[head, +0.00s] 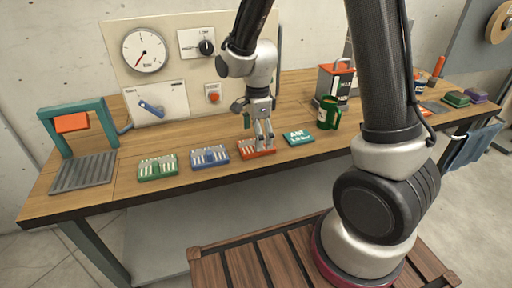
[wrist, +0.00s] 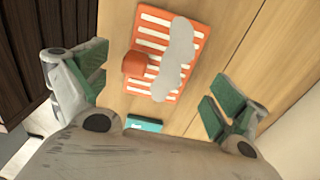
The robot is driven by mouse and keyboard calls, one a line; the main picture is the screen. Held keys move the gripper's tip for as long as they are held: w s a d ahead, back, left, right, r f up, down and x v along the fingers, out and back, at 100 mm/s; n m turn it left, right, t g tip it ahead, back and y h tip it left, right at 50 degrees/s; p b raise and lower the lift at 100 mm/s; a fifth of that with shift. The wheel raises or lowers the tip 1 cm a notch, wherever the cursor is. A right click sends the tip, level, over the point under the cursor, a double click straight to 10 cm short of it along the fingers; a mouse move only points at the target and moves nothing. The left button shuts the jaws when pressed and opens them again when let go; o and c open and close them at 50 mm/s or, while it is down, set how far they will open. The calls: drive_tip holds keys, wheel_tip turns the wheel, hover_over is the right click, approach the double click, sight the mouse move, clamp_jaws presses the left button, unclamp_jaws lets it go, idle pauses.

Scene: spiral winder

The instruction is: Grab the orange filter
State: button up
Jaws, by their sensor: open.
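The orange filter (head: 257,152) is a flat orange frame with white slats, lying on the workbench in the head view. In the wrist view the orange filter (wrist: 156,45) lies ahead of the fingers, with a small orange block (wrist: 135,64) on its left side. A pale grey irregular shape (wrist: 178,55) covers part of its slats; I cannot tell what it is. My gripper (head: 264,140) points down close over the filter, and partly hides it in the head view. In the wrist view my gripper (wrist: 155,90) is open, its green-padded fingers apart with nothing between them.
A blue filter (head: 210,157) and a green filter (head: 158,167) lie to the left. A teal box (head: 299,138) lies close to the right, with a green mug (head: 327,113) beyond it. A control panel (head: 190,55) stands behind. The bench's front edge is near.

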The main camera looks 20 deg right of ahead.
wheel_tip(320, 180, down, 2)
drive_tip(key=shift+f, duration=0.15)
drive_tip(key=c, duration=1.1)
